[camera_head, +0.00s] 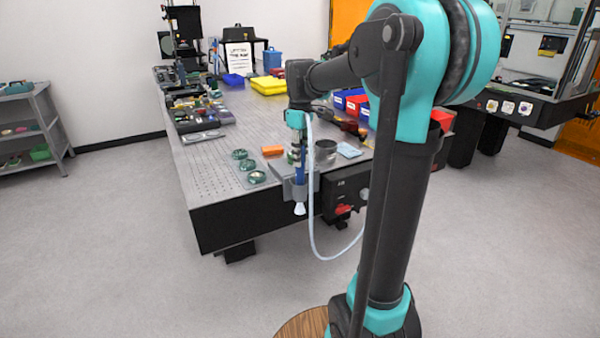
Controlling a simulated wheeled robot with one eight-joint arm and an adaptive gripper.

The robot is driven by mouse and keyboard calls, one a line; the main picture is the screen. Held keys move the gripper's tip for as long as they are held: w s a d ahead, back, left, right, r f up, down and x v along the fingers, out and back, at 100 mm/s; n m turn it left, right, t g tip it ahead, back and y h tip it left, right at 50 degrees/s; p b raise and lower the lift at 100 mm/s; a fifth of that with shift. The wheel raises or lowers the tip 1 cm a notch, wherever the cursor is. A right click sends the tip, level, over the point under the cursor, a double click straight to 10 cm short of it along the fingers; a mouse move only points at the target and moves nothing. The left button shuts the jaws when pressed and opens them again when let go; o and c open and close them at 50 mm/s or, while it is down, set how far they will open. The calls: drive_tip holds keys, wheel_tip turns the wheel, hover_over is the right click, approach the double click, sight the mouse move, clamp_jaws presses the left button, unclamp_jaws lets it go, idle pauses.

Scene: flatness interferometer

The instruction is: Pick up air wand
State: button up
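The air wand (299,173) stands upright at the near edge of the perforated table. Its blue body passes through a grey holder (299,190) on the table's front edge, and its white nozzle points down below the holder. A pale hose (310,205) hangs beside it in a loop toward the lower right. My gripper (297,152) points down directly over the wand, at its upper part. The fingers are small and overlap the wand, so I cannot tell whether they touch or grip it. The wand's top is hidden by the gripper.
A black control box (346,194) with a red part hangs under the edge. Yellow trays (268,86) lie farther back.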

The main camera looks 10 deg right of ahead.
clamp_jaws()
drive_tip(key=shift+r, duration=0.1)
